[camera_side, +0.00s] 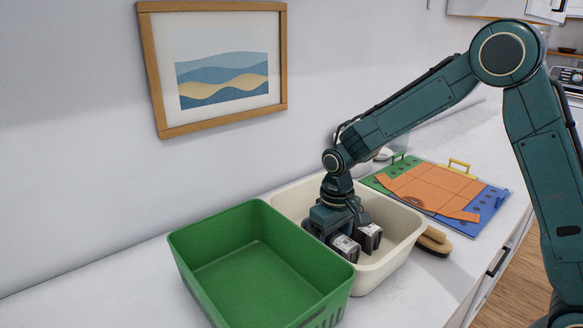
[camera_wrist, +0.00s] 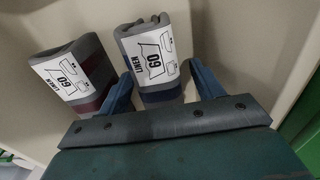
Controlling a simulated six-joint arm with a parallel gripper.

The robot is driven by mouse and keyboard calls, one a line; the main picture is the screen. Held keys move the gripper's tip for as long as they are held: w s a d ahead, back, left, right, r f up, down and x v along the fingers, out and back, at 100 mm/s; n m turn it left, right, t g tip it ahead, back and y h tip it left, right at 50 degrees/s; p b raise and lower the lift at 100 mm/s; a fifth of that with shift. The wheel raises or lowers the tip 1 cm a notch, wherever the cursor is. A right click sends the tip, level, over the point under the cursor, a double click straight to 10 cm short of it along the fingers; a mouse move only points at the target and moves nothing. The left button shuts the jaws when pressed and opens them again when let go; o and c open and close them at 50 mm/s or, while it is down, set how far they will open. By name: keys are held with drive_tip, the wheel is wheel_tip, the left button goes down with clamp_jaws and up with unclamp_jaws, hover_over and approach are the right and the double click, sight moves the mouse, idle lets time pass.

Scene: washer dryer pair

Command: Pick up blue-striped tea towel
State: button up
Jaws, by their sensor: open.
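My gripper (camera_wrist: 162,72) is open, with one blue finger on each side of this towel's near end. Whether the fingers touch it I cannot tell. In the side view my gripper (camera_side: 335,232) reaches down into the bin, its fingertips largely hidden. Two labelled towels show beside it there, but I cannot tell their stripes apart.
A similar grey towel with a maroon band (camera_wrist: 75,75) stands close to the left of the left finger. An empty green bin (camera_side: 258,268) adjoins the cream bin. A brush (camera_side: 434,241) and a coloured board (camera_side: 430,190) lie to the right.

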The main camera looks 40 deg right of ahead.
idle(0.3)
drive_tip(key=c, duration=0.8)
drive_tip(key=shift+c, duration=0.2)
drive_tip(key=shift+r, duration=0.15)
wheel_tip(320, 180, up, 20)
idle(0.7)
drive_tip(key=s+d+f, duration=0.4)
drive_tip(key=shift+f, duration=0.3)
